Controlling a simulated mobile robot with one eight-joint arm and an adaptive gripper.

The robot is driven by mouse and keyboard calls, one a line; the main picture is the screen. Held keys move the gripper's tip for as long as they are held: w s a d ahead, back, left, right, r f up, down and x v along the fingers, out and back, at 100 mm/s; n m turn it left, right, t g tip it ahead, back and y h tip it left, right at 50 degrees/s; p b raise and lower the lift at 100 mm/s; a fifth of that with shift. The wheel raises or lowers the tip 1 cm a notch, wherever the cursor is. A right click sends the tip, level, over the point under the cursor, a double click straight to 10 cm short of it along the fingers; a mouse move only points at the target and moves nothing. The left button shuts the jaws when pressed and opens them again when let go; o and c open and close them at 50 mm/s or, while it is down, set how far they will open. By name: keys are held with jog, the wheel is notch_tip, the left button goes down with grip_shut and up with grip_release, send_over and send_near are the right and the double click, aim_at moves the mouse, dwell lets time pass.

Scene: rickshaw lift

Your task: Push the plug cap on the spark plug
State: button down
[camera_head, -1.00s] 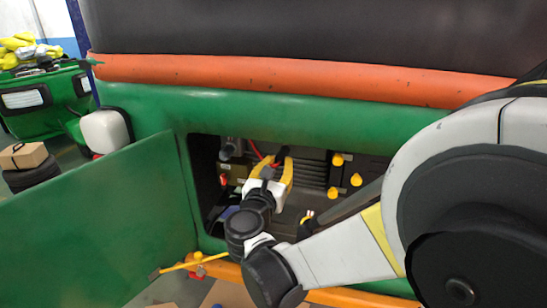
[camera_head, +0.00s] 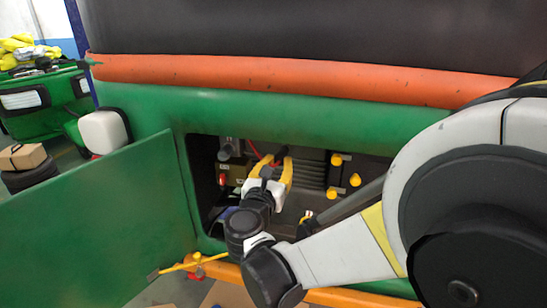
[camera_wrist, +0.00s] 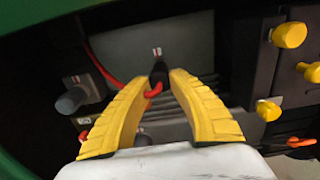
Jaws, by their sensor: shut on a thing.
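My gripper (camera_wrist: 161,76) has two yellow fingers on a white body and reaches into the open engine bay. It also shows in the head view (camera_head: 278,166). Its fingertips are shut on a small black plug cap (camera_wrist: 157,70), with a red lead piece (camera_wrist: 153,91) just below it between the fingers. In the head view the black cap (camera_head: 281,152) shows at the fingertips. I cannot make out the spark plug itself, so I cannot tell whether the cap touches it.
Dark engine fins (camera_head: 312,170) and yellow knobs (camera_head: 355,180) stand right of the gripper. A grey cylinder (camera_wrist: 72,100) and a red cable (camera_wrist: 100,62) are at left. The open green door (camera_head: 110,220) flanks the bay's left side; the bay's frame is close around my arm.

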jog(key=shift+w+d, duration=0.15)
jog(key=shift+w, duration=0.25)
dwell(1.1)
jog(key=c, duration=1.2)
grip_release()
jog(key=shift+v, duration=4)
jog(key=v, duration=1.1)
jog(key=shift+r, duration=0.1)
